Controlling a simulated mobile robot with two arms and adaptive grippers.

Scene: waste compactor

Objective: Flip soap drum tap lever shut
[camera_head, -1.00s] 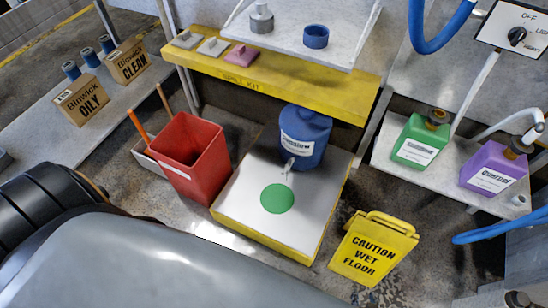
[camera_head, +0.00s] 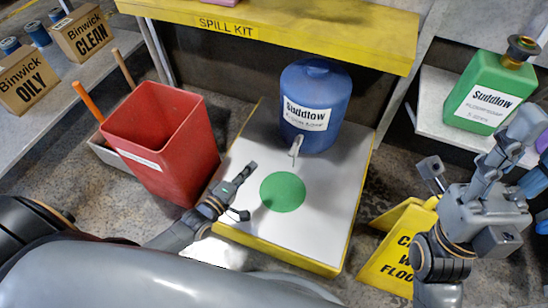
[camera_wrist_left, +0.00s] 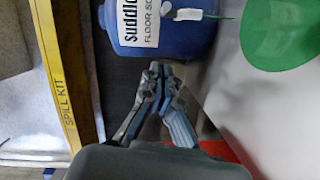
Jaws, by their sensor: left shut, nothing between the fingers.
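The blue Suddlow soap drum (camera_head: 318,88) stands on the white platform at the centre of the head view. Its small pale tap (camera_head: 296,146) points down toward a green disc (camera_head: 283,191) on the platform. The tap (camera_wrist_left: 188,14) also shows at the top of the left wrist view; I cannot tell how its lever stands. My left gripper (camera_head: 248,172) is over the platform, left of the tap and apart from it. Its fingertips (camera_wrist_left: 160,70) are together and empty. My right gripper (camera_head: 468,160) is at the right with its fingers spread.
A red bin (camera_head: 165,140) stands left of the platform (camera_head: 235,218). The yellow spill-kit shelf (camera_head: 300,32) runs behind the drum. A yellow wet-floor sign (camera_head: 382,265) stands at front right. A green Suddlow jug (camera_head: 490,95) sits on the right shelf.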

